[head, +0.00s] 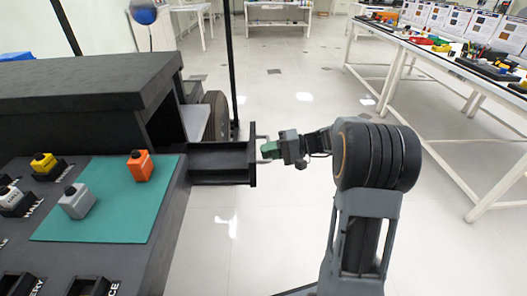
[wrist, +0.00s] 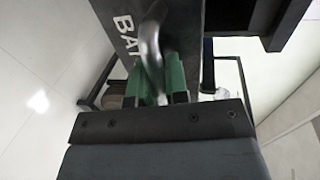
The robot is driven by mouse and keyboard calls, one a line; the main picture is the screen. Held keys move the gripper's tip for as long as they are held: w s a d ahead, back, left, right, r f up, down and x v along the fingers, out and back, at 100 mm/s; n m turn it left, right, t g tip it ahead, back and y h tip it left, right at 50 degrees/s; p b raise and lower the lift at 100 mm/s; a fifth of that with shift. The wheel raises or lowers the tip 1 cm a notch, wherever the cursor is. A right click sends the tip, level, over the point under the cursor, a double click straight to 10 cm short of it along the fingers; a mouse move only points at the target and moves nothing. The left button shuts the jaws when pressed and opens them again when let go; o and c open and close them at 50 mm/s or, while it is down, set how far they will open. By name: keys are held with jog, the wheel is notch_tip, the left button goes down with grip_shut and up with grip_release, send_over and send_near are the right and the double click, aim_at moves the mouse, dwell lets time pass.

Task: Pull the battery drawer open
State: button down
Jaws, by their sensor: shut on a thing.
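The battery drawer (head: 222,162) is a black tray that sticks out to the right from the side of the black chassis rig. Its front panel stands upright at the outer end and carries a metal handle. In the wrist view the front panel (wrist: 185,22) shows white letters starting "BA", and the grey curved handle (wrist: 151,48) passes between the green fingers. My gripper (head: 268,150) is at the handle from the right, and its green fingers (wrist: 158,82) are shut on it. Part of the handle is hidden by the fingers.
A white workbench (head: 440,60) with several items stands at the right. The floor (head: 290,215) around the drawer is clear.

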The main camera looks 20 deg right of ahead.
jog(key=shift+w+d+r, duration=0.15)
jog(key=shift+w+r, duration=0.05)
jog(key=shift+r, duration=0.05)
jog(key=c, duration=1.5)
grip_release()
jog(key=shift+w, duration=0.1)
jog(key=o, duration=0.4)
jog(key=shift+f, duration=0.15)
jog(key=shift+c, duration=0.2)
jog(key=p+v, duration=0.3)
jog(key=v, duration=1)
jog(key=shift+s+d+p, duration=0.25)
jog(key=shift+d+p, duration=0.05)
